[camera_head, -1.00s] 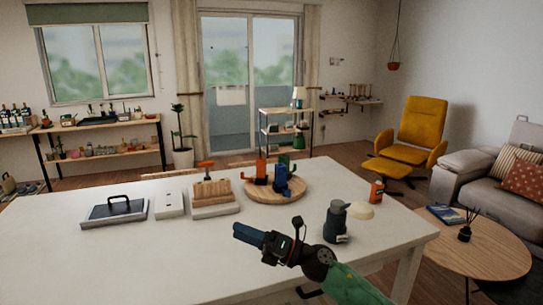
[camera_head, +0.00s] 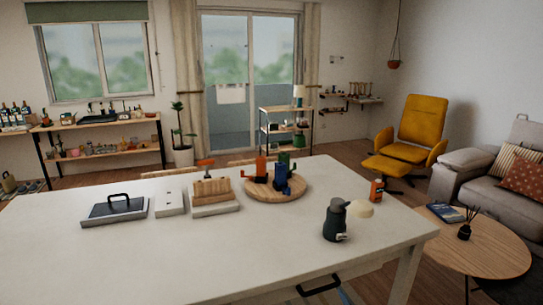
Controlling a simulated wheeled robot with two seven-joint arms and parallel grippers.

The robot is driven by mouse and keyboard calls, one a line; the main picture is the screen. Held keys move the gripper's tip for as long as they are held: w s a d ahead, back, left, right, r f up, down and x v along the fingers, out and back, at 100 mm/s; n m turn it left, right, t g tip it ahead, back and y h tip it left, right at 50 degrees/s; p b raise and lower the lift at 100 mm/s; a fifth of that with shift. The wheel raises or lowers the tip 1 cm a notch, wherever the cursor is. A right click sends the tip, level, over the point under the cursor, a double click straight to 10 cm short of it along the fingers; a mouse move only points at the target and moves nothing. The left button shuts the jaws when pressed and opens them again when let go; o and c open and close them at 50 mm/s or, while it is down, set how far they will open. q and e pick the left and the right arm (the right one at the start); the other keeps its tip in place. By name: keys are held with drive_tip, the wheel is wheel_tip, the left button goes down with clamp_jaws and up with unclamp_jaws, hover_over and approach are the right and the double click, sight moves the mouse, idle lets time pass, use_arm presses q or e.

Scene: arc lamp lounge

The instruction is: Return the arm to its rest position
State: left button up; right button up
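Neither of my grippers shows in the head view, and no arm lies over the white table (camera_head: 200,262). On the table stand a flat grey slab with a black handle (camera_head: 115,210), a white box (camera_head: 169,202) and a wooden block (camera_head: 211,188) on a pale base, with an orange-topped item behind it. A round wooden board (camera_head: 262,194) carries orange, blue and green items. A dark grey jug-like object (camera_head: 333,222) with a cream rounded part (camera_head: 360,209) stands near the right end.
An orange bottle (camera_head: 376,190) stands at the table's right edge. A black handle (camera_head: 319,287) sticks out at its front edge. A round wooden side table (camera_head: 485,255), yellow armchair (camera_head: 421,125) and grey sofa (camera_head: 470,186) are to the right. The table's front area is clear.

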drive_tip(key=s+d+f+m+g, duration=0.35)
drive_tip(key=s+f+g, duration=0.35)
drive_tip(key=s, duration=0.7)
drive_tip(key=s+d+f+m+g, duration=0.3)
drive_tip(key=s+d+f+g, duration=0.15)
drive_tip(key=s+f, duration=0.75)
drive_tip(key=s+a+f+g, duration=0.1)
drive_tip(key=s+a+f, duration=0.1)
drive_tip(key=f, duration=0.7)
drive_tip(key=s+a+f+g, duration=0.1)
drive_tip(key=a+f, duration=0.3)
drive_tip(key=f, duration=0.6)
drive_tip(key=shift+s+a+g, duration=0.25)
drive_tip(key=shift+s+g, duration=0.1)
